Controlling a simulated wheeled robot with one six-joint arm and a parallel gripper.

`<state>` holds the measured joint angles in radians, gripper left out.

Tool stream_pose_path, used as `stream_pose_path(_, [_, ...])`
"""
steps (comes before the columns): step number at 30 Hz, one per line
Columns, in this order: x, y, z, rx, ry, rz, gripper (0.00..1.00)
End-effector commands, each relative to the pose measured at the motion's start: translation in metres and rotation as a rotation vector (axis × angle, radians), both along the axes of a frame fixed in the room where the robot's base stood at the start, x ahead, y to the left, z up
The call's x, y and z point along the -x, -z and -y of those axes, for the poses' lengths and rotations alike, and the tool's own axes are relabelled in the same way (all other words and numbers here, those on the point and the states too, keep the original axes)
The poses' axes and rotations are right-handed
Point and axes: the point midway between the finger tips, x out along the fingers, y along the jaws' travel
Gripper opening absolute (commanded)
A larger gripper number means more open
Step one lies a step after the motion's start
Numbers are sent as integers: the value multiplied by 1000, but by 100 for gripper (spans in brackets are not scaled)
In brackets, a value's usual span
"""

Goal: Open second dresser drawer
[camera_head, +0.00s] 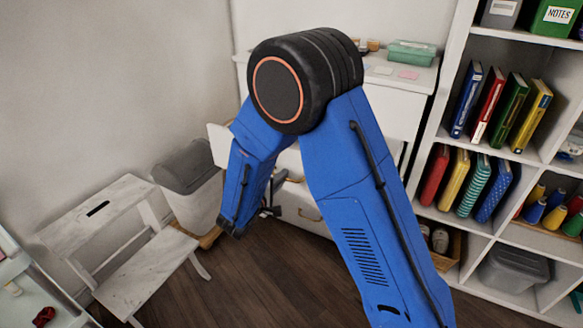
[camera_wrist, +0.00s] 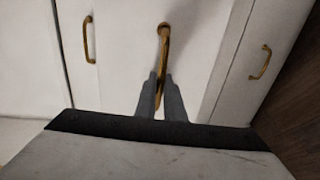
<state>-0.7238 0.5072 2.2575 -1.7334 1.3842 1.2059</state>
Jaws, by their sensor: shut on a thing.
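The white dresser (camera_head: 396,105) stands against the back wall in the head view, with much of its front hidden behind my arm. A lower drawer handle (camera_head: 309,211) shows between my arm links. In the wrist view, three brass handles appear on the white fronts: one at the left (camera_wrist: 88,40), one in the middle (camera_wrist: 164,38) and one at the right (camera_wrist: 261,62). My gripper (camera_wrist: 161,92) is shut on the middle handle, with a grey finger on each side of the bar.
A white step stool (camera_head: 140,275) and a grey bin (camera_head: 188,172) stand left of the dresser. A white bookshelf (camera_head: 450,75) stands close on the right. A green box (camera_head: 412,53) sits on the dresser top. Wooden floor (camera_head: 255,285) is clear in front.

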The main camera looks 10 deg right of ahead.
Motion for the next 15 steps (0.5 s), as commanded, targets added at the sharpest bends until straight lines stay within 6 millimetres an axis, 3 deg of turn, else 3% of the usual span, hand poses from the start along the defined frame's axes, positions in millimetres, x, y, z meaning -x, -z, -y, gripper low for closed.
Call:
stream_pose_path(6, [29, 1, -22, 1, -1, -2, 0])
stream_pose_path(15, [45, 1, -33, 1, 0, -1, 0])
